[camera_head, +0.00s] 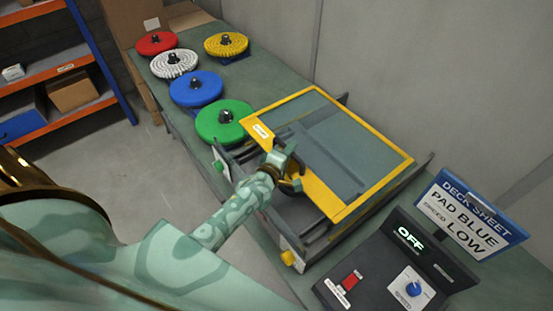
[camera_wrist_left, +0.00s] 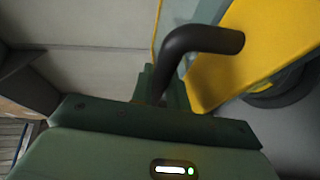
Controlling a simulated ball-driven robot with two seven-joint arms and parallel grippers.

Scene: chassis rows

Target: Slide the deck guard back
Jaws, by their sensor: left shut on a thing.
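The deck guard (camera_head: 390,178) is a yellow frame around a clear panel, lying over the machine on the bench. My left gripper (camera_head: 287,168) is at its near edge, shut on the guard's black bar handle. In the left wrist view, the bent black handle (camera_wrist_left: 205,40) rises from between the jaws, with the guard's yellow frame (camera_wrist_left: 240,70) beside it. Part of the handle is hidden by my fingers in the head view. The deck's near strip with its dark rails (camera_head: 318,232) shows uncovered in front of the guard. My right gripper is not in view.
Red, white, blue, green and yellow round pads (camera_head: 224,121) sit on the green bench at the left. A control box (camera_head: 375,270) reading OFF stands at right, below a deck sheet sign (camera_head: 470,217) reading pad blue, speed low. A wall is behind.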

